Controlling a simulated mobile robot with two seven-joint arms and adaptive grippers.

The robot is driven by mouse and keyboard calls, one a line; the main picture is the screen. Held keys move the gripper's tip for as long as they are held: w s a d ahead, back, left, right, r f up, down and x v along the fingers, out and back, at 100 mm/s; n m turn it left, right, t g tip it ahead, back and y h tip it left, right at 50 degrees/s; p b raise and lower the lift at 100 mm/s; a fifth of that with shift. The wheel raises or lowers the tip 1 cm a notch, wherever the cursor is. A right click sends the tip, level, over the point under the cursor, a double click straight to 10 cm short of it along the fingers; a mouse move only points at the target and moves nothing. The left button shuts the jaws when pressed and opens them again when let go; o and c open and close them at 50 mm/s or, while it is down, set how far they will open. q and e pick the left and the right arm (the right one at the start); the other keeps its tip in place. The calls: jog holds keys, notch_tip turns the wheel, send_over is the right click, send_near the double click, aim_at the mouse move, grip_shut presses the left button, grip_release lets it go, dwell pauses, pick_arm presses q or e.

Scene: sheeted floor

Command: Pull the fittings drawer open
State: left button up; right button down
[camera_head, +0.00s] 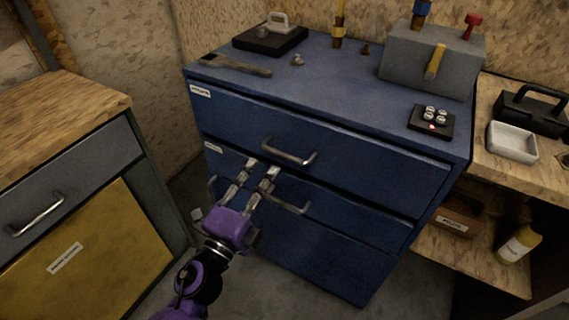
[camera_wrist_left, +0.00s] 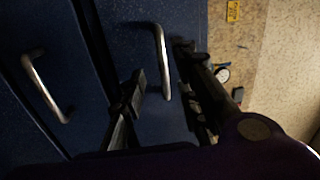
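The blue drawer cabinet (camera_head: 330,120) stands ahead with its drawer fronts facing me. Small white labels sit on the top drawer (camera_head: 201,91) and the drawer below (camera_head: 213,147); I cannot read them surely. The top drawer has a metal bar handle (camera_head: 289,155); a lower handle (camera_head: 292,206) is partly hidden by my gripper. My left gripper (camera_head: 261,168) is open in front of the drawer fronts, left of the top handle. In the left wrist view, a bar handle (camera_wrist_left: 162,62) shows between the spread fingers, apparently not clamped. Another handle (camera_wrist_left: 44,88) is to the left. My right gripper is not in view.
A wooden-topped bench (camera_head: 60,115) with a yellow front stands at left. Tools and a grey box (camera_head: 425,62) sit on the cabinet top. A shelf at right holds a white tray (camera_head: 512,142) and a bottle (camera_head: 520,243). The floor in front is clear.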

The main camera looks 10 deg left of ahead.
aim_at(283, 153)
pick_arm(q)
jog(key=shift+m+h, duration=0.5)
jog(key=shift+m, duration=0.3)
jog(key=x, duration=0.4)
jog(key=d+p+x, duration=0.1)
jog(key=x, duration=0.2)
jog(key=shift+w+d+r, duration=0.15)
jog(key=shift+w+d, duration=0.05)
grip_shut()
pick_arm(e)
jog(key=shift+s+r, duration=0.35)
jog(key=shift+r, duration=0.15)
